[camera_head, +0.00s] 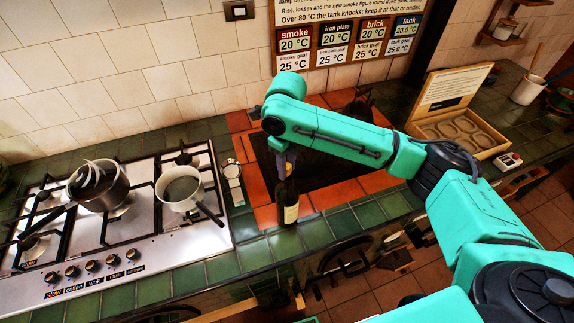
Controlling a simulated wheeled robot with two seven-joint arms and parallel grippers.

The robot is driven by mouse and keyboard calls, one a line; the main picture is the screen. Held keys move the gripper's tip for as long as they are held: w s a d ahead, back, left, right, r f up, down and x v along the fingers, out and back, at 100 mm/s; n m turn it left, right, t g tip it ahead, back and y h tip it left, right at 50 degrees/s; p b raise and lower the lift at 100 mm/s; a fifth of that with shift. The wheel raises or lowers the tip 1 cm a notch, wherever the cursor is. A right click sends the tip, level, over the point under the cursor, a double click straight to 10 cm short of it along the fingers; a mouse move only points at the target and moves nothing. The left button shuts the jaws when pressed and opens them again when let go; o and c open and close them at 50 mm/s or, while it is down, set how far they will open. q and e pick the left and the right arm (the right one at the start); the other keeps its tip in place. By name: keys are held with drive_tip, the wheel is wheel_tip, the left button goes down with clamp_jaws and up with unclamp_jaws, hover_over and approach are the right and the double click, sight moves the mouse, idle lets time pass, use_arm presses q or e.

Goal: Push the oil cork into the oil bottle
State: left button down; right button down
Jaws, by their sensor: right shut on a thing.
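The dark oil bottle (288,204) with a pale label stands upright on the green tiles at the hearth's front edge, left of centre. My right gripper (287,170) points down right over the bottle's neck and is shut. A small tan bit, which looks like the oil cork (290,168), shows between the fingers at the bottle's top. Whether the cork is inside the neck or just above it is too small to tell. My left gripper is not in view.
A steel gas hob (140,245) with two pots (100,187) (180,187) lies to the left. A dark iron plate (325,165) framed by red tiles is behind the bottle. An open wooden box (455,130) and a white mug (527,90) stand at right.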

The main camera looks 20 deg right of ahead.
drive_tip(key=shift+f, duration=0.55)
idle(0.6)
drive_tip(key=shift+r, duration=0.55)
drive_tip(key=shift+d+f+b, duration=0.1)
drive_tip(key=shift+f+b, duration=0.2)
drive_tip(key=shift+f, duration=0.3)
idle(0.5)
idle(0.5)
drive_tip(key=shift+r+p, duration=0.3)
drive_tip(key=shift+r, duration=0.45)
drive_tip(key=shift+f, duration=0.65)
idle(1.1)
drive_tip(key=shift+r, duration=0.4)
drive_tip(key=shift+f, duration=0.45)
idle(1.3)
